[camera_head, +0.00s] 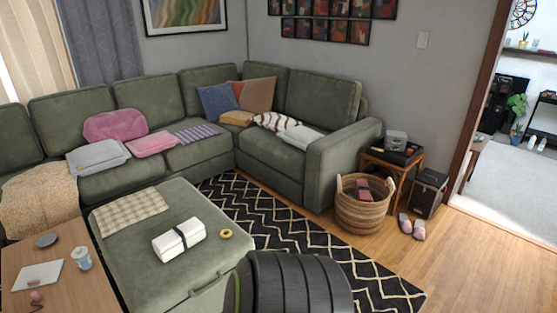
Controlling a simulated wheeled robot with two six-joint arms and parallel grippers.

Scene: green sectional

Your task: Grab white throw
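Several pale cloths could be the white throw, and I cannot tell which one it is. A white rolled bundle with a black strap (179,240) lies on the green ottoman (150,275). A plain whitish folded cloth (300,136) lies on the right part of the green sectional (275,152), touching or close to a white cloth with dark red stripes (276,122). A light grey folded cloth (97,157) lies on the left seats. Neither of my grippers is in view.
A wooden table (62,290) stands at front left. A woven basket (362,210), a side table (393,158), a black box (428,192) and pink slippers (412,228) stand right of the sofa. The patterned rug (290,225) and wooden floor (470,265) give free room. A dark ribbed shape blocks the bottom middle.

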